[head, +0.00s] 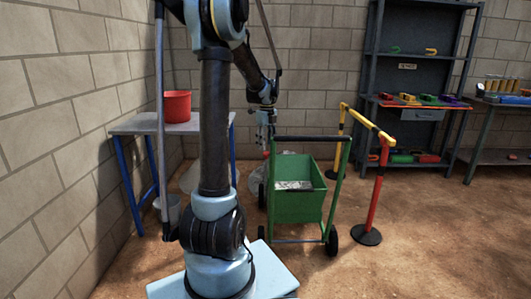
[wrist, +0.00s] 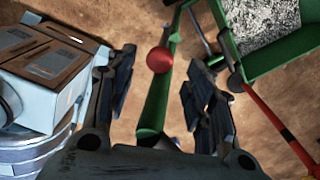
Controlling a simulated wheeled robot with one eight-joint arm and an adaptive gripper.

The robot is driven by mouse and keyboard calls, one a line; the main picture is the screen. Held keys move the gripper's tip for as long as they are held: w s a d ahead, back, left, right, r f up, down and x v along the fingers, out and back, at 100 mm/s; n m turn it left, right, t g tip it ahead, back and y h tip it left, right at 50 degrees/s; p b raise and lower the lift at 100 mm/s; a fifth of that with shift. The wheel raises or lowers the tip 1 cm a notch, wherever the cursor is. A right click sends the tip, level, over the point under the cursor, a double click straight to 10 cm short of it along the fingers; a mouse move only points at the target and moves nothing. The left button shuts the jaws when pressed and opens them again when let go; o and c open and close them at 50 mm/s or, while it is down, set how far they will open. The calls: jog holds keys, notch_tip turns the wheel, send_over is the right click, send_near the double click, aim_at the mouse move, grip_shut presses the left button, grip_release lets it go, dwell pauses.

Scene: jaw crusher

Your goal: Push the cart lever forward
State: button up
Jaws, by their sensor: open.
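The green cart (head: 298,205) stands on the dirt floor right of my arm, with grey rubble in its bin. Its dark handlebar (head: 310,138) runs across the top. In the wrist view, a red ball knob (wrist: 160,60), seemingly the lever's, shows between my open fingers, over or beside a green cart bar (wrist: 157,105). My gripper (wrist: 158,72) is open and empty, one finger on each side of the knob; I cannot tell whether it touches. In the head view my gripper (head: 266,130) hangs at the handlebar's left end, and the knob is hard to make out.
A red and yellow barrier (head: 380,190) stands close right of the cart. A table (head: 140,124) with a red bucket (head: 177,106) is at the left wall. Dark shelves (head: 415,90) and a workbench are at the back right. Floor at the front right is clear.

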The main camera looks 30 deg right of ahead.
aim_at(266, 153)
jog(key=shift+f, duration=2.05)
